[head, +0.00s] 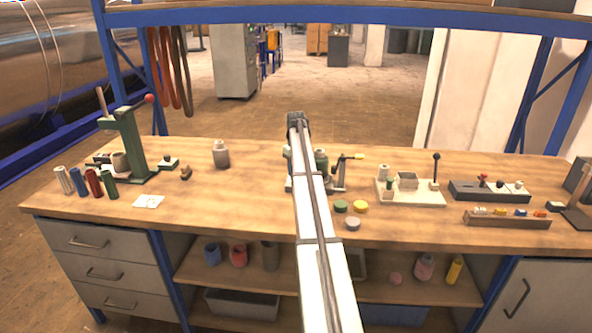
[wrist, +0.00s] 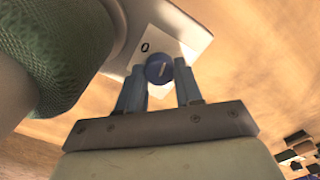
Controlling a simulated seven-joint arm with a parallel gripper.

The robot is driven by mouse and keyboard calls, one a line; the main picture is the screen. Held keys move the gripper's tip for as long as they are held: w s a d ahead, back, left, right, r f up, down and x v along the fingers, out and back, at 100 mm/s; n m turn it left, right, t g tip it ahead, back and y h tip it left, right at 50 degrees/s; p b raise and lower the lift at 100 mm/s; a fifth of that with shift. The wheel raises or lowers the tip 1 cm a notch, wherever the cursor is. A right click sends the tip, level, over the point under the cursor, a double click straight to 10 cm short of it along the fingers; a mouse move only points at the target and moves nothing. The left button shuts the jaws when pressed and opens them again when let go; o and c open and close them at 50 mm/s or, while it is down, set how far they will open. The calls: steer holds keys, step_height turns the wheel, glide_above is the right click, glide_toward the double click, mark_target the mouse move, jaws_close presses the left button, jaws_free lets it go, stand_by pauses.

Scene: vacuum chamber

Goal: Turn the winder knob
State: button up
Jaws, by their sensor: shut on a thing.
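The winder knob (wrist: 159,69) is a small round blue knob with a pale line on its face, in the upper middle of the wrist view. A white plate (wrist: 190,42) marked "0" is behind it. My gripper (wrist: 160,82) has its two blue-grey fingers on either side of the knob, shut on it. A green meshed roll (wrist: 68,45) fills the left of the wrist view, close to the gripper. In the head view the winder (head: 338,185) with a green spool is partly hidden behind my arm; the knob and gripper are hidden there.
A tray with a lever (head: 410,192) stands to the right, a green press (head: 130,145) at far left.

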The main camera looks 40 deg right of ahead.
stand_by(0.3)
steer(key=o, duration=1)
steer(key=shift+o, duration=0.2)
steer(key=shift+r, duration=0.15)
step_height(320, 180, up, 14)
steer(key=shift+f, duration=0.2)
